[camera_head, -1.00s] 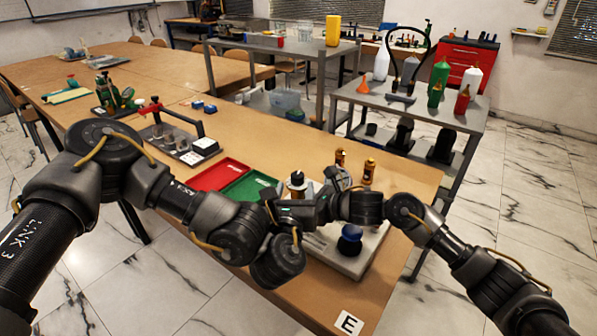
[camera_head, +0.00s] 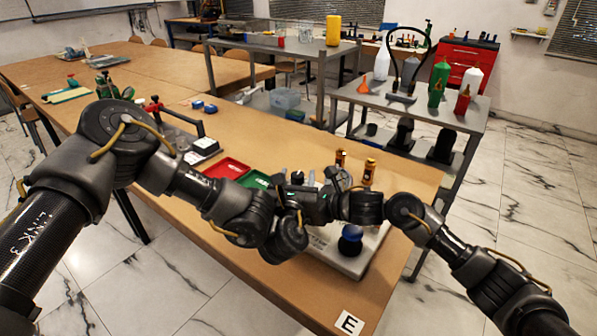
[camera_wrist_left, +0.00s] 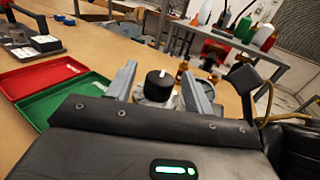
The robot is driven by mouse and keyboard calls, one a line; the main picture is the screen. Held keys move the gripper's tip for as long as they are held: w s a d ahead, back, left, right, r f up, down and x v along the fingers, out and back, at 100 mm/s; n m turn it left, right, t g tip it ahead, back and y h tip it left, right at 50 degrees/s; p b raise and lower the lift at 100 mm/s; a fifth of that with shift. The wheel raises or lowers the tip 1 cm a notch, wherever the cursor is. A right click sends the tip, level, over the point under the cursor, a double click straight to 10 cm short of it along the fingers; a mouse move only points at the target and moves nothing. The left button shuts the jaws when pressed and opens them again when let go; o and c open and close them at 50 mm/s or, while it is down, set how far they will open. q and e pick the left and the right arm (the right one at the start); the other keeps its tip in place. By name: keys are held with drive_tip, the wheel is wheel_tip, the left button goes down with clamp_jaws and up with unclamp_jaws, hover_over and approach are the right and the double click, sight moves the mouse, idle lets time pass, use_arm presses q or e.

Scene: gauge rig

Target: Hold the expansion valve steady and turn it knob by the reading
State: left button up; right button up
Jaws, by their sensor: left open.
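In the left wrist view the expansion valve's black knob (camera_wrist_left: 159,79) with a white mark on top sits on a pale metal body (camera_wrist_left: 158,97). My left gripper (camera_wrist_left: 158,71) is open, with one grey finger to each side of the knob and visible gaps between. In the head view my left gripper (camera_head: 305,192) hides most of the valve. My right gripper (camera_head: 334,184) reaches in from the right, close to the left one. Its fingers are hidden, so I cannot tell its state or whether it touches the valve. No reading is legible.
A pale base plate (camera_head: 345,262) carries a blue-topped black part (camera_head: 350,240). Two brass cylinders (camera_head: 369,171) stand behind. Red (camera_head: 226,167) and green (camera_head: 254,180) trays lie to the left.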

use_arm(q)
drive_tip(key=shift+w+d, duration=0.2)
drive_tip(key=shift+w, duration=1.05)
drive_tip(key=shift+c, duration=0.4)
drive_tip(key=c, duration=0.9)
drive_tip(key=shift+s+d+m+h, duration=0.15)
drive_tip(key=shift+d+m+h, duration=0.1)
drive_tip(key=shift+m+h, duration=0.25)
drive_tip(key=shift+h, duration=0.5)
drive_tip(key=shift+m, duration=0.3)
drive_tip(key=shift+a, duration=0.1)
drive_tip(key=o, duration=1)
